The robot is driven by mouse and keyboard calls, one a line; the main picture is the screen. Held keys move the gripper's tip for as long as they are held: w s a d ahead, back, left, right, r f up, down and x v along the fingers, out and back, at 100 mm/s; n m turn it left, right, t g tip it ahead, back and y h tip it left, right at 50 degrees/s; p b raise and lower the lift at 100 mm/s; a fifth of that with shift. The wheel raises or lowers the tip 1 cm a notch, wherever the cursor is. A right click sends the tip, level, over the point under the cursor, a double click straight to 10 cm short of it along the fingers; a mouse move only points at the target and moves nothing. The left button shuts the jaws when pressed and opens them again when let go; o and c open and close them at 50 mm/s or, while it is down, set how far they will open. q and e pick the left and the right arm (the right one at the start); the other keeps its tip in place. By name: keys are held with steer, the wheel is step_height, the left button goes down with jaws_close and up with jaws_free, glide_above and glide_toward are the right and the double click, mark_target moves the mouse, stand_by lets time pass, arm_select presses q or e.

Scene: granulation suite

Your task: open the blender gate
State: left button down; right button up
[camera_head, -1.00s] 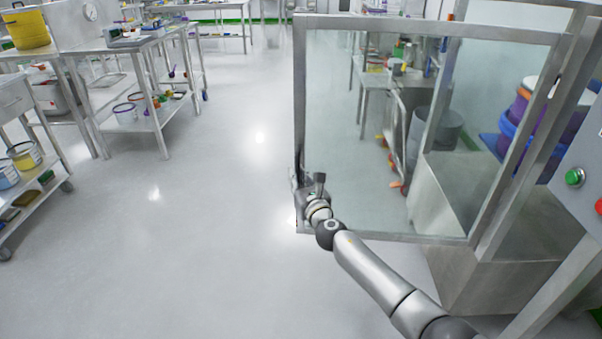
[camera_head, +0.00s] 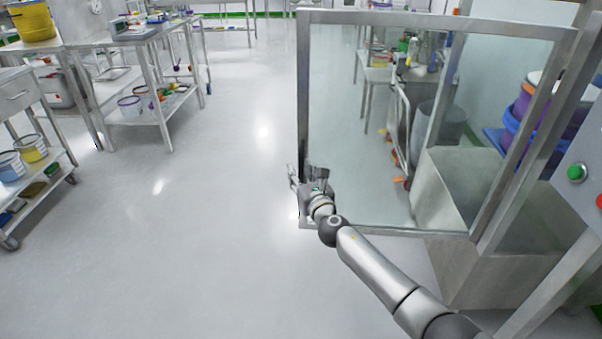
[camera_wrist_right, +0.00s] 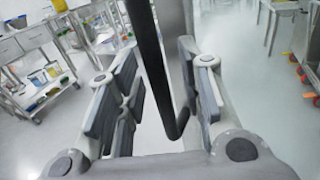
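The blender gate (camera_head: 304,100) is a clear panel in a grey metal frame. In the head view it reaches left from the slanted metal post (camera_head: 520,140) on the right, out over the floor. My right gripper (camera_head: 300,182) is at the gate's lower left edge. In the right wrist view, a black bar handle (camera_wrist_right: 153,65) runs down between the spread fingers of my right gripper (camera_wrist_right: 162,95). The fingers look open around the bar, with a clear gap on the left side. Contact on the right finger cannot be told. My left gripper is not in view.
A metal basin (camera_head: 450,190) stands behind the gate at right. A panel with a green button (camera_head: 576,172) is at the right edge. Metal tables with tubs (camera_head: 130,105) and a wheeled cart (camera_head: 60,170) stand at left. The floor left of the gate is clear.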

steer(key=shift+s, duration=0.15)
steer(key=v, duration=1.1)
steer(key=shift+s+d, duration=0.15)
steer(key=shift+s, duration=0.2)
